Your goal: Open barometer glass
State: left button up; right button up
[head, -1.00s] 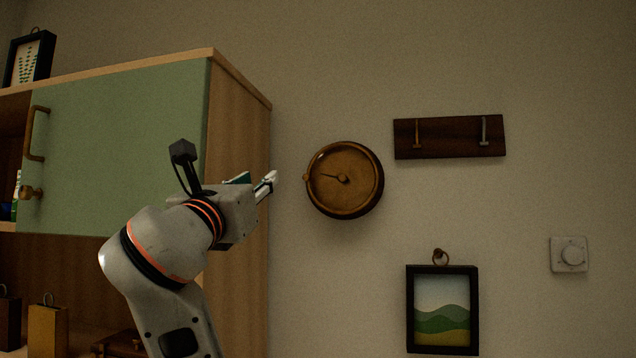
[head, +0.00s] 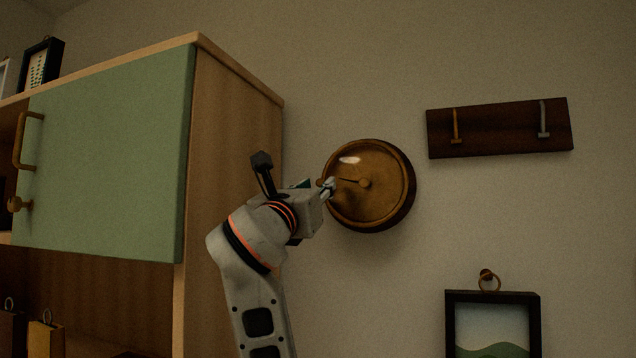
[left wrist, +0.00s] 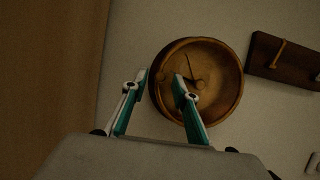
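The round barometer (head: 385,205) hangs on the wall, with a brown wooden case, a bronze-coloured dial, a dark needle and a central knob. A pale glint lies on its upper face. In the left wrist view the barometer (left wrist: 222,85) is just beyond the fingers. My left gripper (head: 328,187) is at the barometer's left rim in the head view. In the left wrist view its two teal fingers (left wrist: 160,82) stand apart, the right one overlapping the dial and the left one just outside the rim. Whether they touch it I cannot tell. My right gripper is not in view.
A green-doored wooden cabinet (head: 110,160) stands to the left, its side panel close to my left arm. A dark hook rack (head: 500,128) hangs right of the barometer, and a framed picture (head: 493,325) hangs below right. The wall between them is bare.

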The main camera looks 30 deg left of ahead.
pick_arm(q)
jog(key=shift+w+a+r, duration=0.15)
jog(key=shift+w+r, duration=0.1)
jog(key=shift+w, duration=0.3)
grip_shut()
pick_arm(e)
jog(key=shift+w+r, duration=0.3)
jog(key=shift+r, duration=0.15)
